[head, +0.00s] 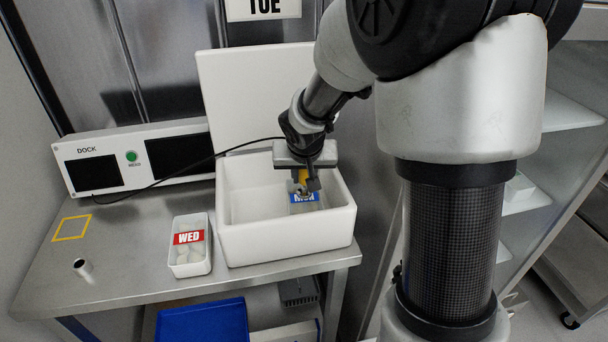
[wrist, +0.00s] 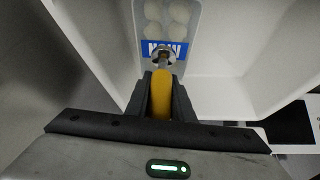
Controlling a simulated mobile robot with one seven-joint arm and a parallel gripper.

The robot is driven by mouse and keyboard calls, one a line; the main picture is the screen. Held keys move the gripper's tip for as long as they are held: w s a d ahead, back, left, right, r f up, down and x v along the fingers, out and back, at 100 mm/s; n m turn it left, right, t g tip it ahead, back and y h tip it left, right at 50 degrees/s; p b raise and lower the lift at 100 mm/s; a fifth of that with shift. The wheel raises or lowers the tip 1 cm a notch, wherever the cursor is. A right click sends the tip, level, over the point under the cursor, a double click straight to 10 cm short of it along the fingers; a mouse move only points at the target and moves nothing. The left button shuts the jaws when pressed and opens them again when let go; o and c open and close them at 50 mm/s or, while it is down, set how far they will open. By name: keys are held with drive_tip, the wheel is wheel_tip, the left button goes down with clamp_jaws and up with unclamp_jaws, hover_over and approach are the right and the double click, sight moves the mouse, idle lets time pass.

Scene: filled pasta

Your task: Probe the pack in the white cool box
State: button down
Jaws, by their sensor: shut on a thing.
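The white cool box (head: 285,238) stands open on the steel counter, its lid (head: 250,95) upright behind it. Inside, on the right, lies a clear pack with a blue label (head: 304,198) that appears to read MON; several pale round pasta pieces (wrist: 168,14) show in it in the wrist view. My gripper (head: 306,184) is inside the box, over the pack, shut on the yellow probe handle (wrist: 162,95). The probe's metal end (wrist: 164,56) is over the label's edge in the wrist view; I cannot tell whether it touches or enters the pack.
A pack with a red WED label (head: 189,238) sits on the counter left of the box. The dock (head: 132,176), with two dark screens and a green button, stands behind. A black cable runs across to my gripper. A small upright tube (head: 82,268) and yellow square outline (head: 72,227) are left.

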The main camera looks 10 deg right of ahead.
drive_tip(key=shift+f+b, duration=0.6)
drive_tip(key=shift+b, duration=0.2)
idle(1.9)
drive_tip(key=shift+r, duration=0.1)
drive_tip(key=shift+r+p, duration=2.5)
drive_tip(key=shift+r, duration=0.95)
